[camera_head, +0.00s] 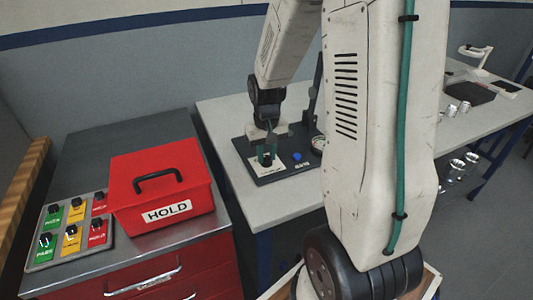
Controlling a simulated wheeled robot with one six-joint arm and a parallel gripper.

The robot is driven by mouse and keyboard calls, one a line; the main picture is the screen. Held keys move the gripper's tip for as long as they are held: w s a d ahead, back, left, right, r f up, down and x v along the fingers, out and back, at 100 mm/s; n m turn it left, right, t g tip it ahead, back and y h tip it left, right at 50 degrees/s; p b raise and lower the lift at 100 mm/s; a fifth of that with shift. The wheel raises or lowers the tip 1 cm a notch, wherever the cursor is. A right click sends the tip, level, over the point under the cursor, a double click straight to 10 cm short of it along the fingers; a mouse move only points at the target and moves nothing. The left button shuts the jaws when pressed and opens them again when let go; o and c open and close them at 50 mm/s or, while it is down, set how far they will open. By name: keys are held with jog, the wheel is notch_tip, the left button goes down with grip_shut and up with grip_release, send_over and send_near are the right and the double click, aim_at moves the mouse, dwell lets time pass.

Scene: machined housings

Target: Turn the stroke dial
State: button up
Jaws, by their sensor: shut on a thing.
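A black gauge base (296,174) lies on the pale worktable, with a blue button (297,156) and a round gauge face (318,143) partly hidden behind my arm. My gripper (267,158) points down at the left part of this base. Its greenish fingers are shut on a small dark knob, which I take to be the stroke dial (267,161). The fingers cover most of the knob, so its marking and turn angle cannot be read.
A red HOLD box (165,184) with a black handle stands on a grey-topped red cabinet at the left. Beside it is a panel (72,262) of green, yellow and red labels with knobs. Several shiny metal parts (458,108) stand at the right. The worktable (222,118) is clear left of the base.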

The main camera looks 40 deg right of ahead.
aim_at(267, 157)
jog(key=shift+n, duration=0.4)
jog(key=o, duration=1)
notch_tip(267, 157, up, 8)
jog(key=shift+f, duration=0.1)
jog(key=shift+s, duration=0.1)
